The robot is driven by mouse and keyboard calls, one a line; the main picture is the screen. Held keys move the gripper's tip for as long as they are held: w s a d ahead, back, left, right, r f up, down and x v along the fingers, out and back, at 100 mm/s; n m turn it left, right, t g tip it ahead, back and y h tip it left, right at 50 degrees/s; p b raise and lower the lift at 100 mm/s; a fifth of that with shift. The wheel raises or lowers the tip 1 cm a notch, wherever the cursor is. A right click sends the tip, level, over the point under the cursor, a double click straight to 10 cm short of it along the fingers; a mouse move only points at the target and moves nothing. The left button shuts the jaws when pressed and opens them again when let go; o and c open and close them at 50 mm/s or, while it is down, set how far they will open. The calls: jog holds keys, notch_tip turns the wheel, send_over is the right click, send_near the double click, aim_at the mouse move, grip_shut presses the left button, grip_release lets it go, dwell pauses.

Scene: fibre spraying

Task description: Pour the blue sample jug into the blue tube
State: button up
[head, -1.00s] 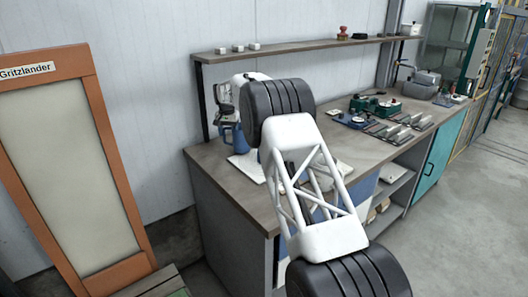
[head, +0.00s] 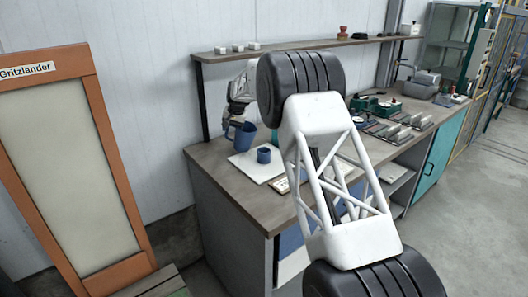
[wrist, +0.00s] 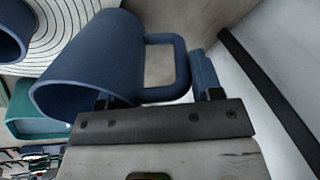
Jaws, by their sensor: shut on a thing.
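The blue sample jug (head: 244,136) hangs in my gripper (head: 236,112) above the back left of the white board. It leans slightly to the right in the head view. In the wrist view the jug (wrist: 100,60) fills the middle, its open mouth towards the lower left, and my gripper (wrist: 160,97) is shut at its handle. The blue tube (head: 264,156) stands upright on the board, just right of and below the jug, apart from it. Part of it shows at the left edge of the wrist view (wrist: 8,48). The jug's contents cannot be made out.
A teal container (wrist: 38,122) lies beyond the jug in the wrist view. The white board (head: 244,164) rests on the workbench (head: 212,160). A shelf (head: 290,49) runs above the bench along the wall. My arm hides the middle of the bench.

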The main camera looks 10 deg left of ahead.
aim_at(237, 127)
jog(key=shift+s+d+r+t+y, duration=0.4)
jog(key=shift+d+y, duration=0.2)
jog(key=shift+d, duration=0.1)
jog(key=shift+s+d+r+t+y, duration=0.25)
jog(key=shift+s+d+t+y, duration=0.1)
jog(key=shift+d+y, duration=0.3)
jog(key=shift+s+d+t+y, duration=0.15)
jog(key=shift+d+t+y, duration=0.1)
jog(key=shift+d+y, duration=0.1)
jog(key=shift+s+d+r+t+y+p, duration=0.1)
jog(key=shift+s+d+t+y+p, duration=0.3)
jog(key=shift+y, duration=0.3)
jog(key=shift+s+d+r+t+y+p, duration=0.15)
jog(key=shift+d+t+y+p, duration=0.2)
jog(key=shift+y+p, duration=0.2)
jog(key=shift+s+d+r+t+y+p, duration=0.1)
jog(key=shift+d+t+y+p, duration=0.2)
jog(key=shift+y+p, duration=0.25)
dwell(1.2)
jog(key=shift+s+d+r+y+p, duration=0.1)
jog(key=shift+d+r+y+p, duration=0.15)
jog(key=shift+p, duration=0.2)
dwell(0.3)
jog(key=shift+s+d+r+t+y+p, duration=0.25)
jog(key=shift+d+r+t+y+p, duration=0.3)
jog(key=shift+p, duration=0.8)
dwell(1.2)
